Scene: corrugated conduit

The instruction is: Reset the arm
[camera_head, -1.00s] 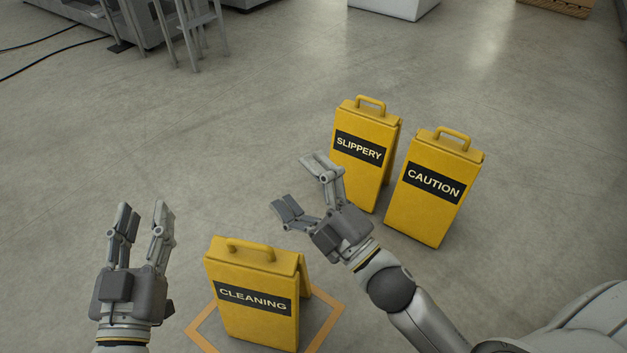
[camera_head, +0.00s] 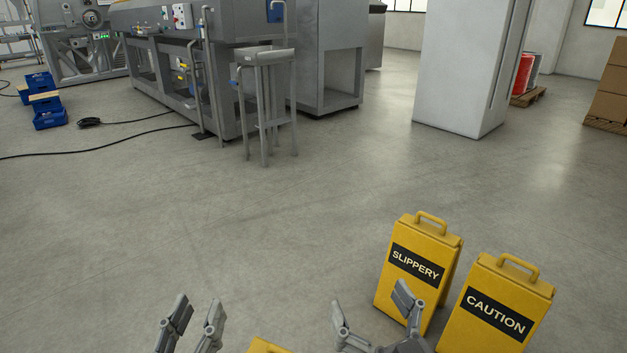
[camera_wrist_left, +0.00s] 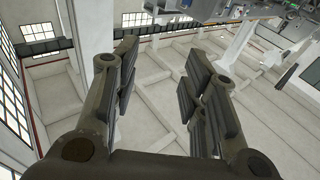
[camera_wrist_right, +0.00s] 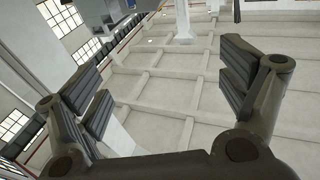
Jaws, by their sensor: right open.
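My left gripper (camera_head: 193,322) is at the bottom of the head view, left of the middle, with its fingers pointing up. In the left wrist view its fingers (camera_wrist_left: 160,85) stand apart with nothing between them. My right gripper (camera_head: 372,312) is at the bottom of the head view, just left of and in front of the SLIPPERY sign. In the right wrist view its fingers (camera_wrist_right: 160,85) are wide apart and empty. Both wrist views look up at the ceiling and windows.
The yellow SLIPPERY sign (camera_head: 416,262) and CAUTION sign (camera_head: 497,307) stand on the floor at lower right. Only the top of a third yellow sign (camera_head: 266,346) shows between my grippers. Machines (camera_head: 210,75) and a white pillar (camera_head: 465,65) stand farther back. The middle floor is clear.

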